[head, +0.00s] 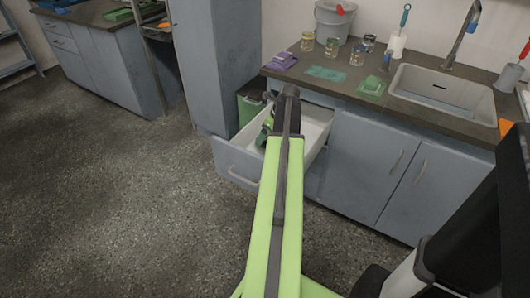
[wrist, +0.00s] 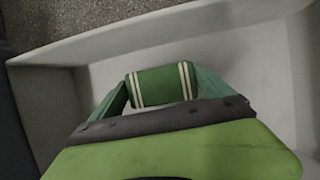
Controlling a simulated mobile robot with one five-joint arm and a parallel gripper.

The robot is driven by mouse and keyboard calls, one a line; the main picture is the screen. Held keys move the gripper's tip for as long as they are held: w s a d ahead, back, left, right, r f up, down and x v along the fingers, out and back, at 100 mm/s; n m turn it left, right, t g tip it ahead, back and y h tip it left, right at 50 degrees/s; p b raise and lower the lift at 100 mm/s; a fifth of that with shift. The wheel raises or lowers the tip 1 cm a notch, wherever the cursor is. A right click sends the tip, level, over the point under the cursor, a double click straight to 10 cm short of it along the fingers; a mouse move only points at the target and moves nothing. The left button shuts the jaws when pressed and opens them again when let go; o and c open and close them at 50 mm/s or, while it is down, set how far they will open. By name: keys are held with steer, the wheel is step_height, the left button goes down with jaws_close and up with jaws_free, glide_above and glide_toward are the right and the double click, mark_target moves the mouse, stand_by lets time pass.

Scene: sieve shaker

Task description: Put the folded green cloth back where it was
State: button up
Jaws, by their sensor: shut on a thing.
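The folded green cloth (wrist: 163,86) has white stripes near both ends and shows in the wrist view between the two teal fingers of my gripper (wrist: 161,92). My gripper is shut on it. Behind and around it is the white inside of the open drawer (wrist: 215,45). In the head view, my gripper (head: 266,132) is over the left part of the open drawer (head: 236,162), partly hidden by my arm. I cannot tell whether the cloth touches the drawer floor.
The counter (head: 300,76) above holds a purple folded cloth (head: 280,60), a flat teal mat (head: 326,73), several jars, a grey bucket (head: 333,22) and a green item (head: 372,86) beside the sink (head: 440,92). A green bin (head: 249,105) stands behind the drawer. The floor at left is clear.

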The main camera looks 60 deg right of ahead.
steer(key=shift+f, duration=0.25)
step_height(320, 180, down, 4)
steer(key=b, duration=0.3)
steer(key=shift+b, duration=0.4)
steer(key=shift+r, duration=0.25)
steer(key=shift+f, duration=0.2)
steer(key=o, duration=0.9)
